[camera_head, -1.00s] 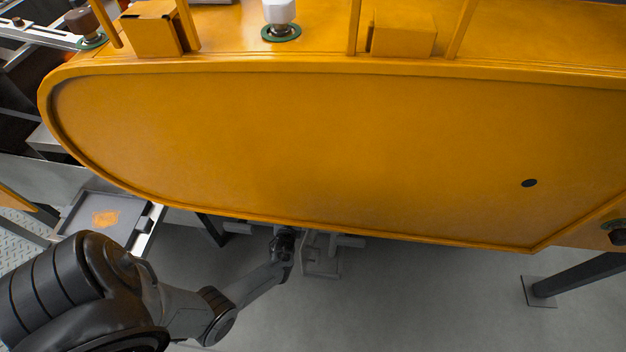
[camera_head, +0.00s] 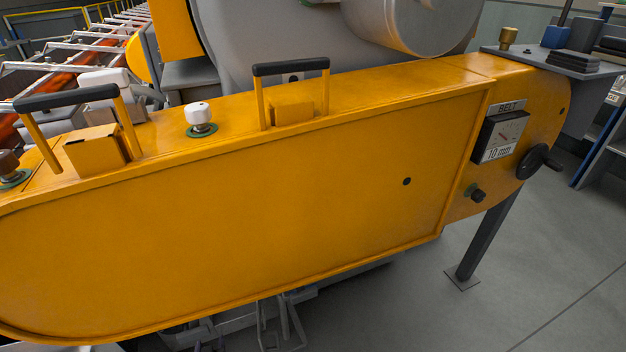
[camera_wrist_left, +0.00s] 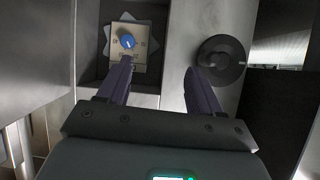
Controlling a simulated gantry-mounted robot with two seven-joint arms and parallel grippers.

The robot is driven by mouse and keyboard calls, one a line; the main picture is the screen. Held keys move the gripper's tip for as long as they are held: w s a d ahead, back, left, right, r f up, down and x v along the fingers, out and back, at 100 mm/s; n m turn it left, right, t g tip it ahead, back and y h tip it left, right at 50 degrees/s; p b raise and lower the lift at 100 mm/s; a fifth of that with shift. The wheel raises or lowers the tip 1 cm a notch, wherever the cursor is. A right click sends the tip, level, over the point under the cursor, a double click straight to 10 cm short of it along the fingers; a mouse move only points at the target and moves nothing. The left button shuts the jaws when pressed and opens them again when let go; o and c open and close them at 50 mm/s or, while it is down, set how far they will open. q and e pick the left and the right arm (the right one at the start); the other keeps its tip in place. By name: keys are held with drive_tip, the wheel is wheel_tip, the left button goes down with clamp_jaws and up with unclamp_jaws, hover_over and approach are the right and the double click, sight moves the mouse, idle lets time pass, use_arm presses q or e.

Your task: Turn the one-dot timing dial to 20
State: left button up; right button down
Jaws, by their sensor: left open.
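In the left wrist view, a small blue dial (camera_wrist_left: 127,41) sits on a pale marked plate (camera_wrist_left: 124,55) inside a recessed dark box. Its numbers and any dots are too small to read, so I cannot tell whether it is the one-dot dial. My left gripper (camera_wrist_left: 159,68) is open, with nothing between its fingers. In this view its left fingertip lies just below the dial and overlaps the plate's lower edge; I cannot tell whether it touches. The dial does not show in the head view. My right gripper is in neither view.
A round black knob (camera_wrist_left: 221,60) is on the metal face right of the dial, close to the right fingertip. In the head view, a large orange housing (camera_head: 250,220) fills the middle. A BELT gauge (camera_head: 500,137) and black handwheel (camera_head: 532,162) are at its right end.

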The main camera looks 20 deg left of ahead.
use_arm(q)
drive_tip(key=s+d+r+m+g+h, duration=0.1)
drive_tip(key=s+d+r+m+h, duration=0.15)
drive_tip(key=d+r, duration=0.55)
drive_tip(key=s+d+r+m+g+h, duration=0.1)
drive_tip(key=d+r+m+h, duration=0.3)
drive_tip(key=d, duration=0.5)
drive_tip(key=s+d+r+m+g+h, duration=0.2)
drive_tip(key=s+d+r+m+g, duration=0.1)
drive_tip(key=s+d+r, duration=0.75)
wheel_tip(320, 180, up, 63)
drive_tip(key=s+p, duration=0.1)
drive_tip(key=p, duration=6)
drive_tip(key=shift+s+a+r+p, duration=0.15)
drive_tip(key=shift+a+p, duration=0.25)
drive_tip(key=shift+a, duration=0.05)
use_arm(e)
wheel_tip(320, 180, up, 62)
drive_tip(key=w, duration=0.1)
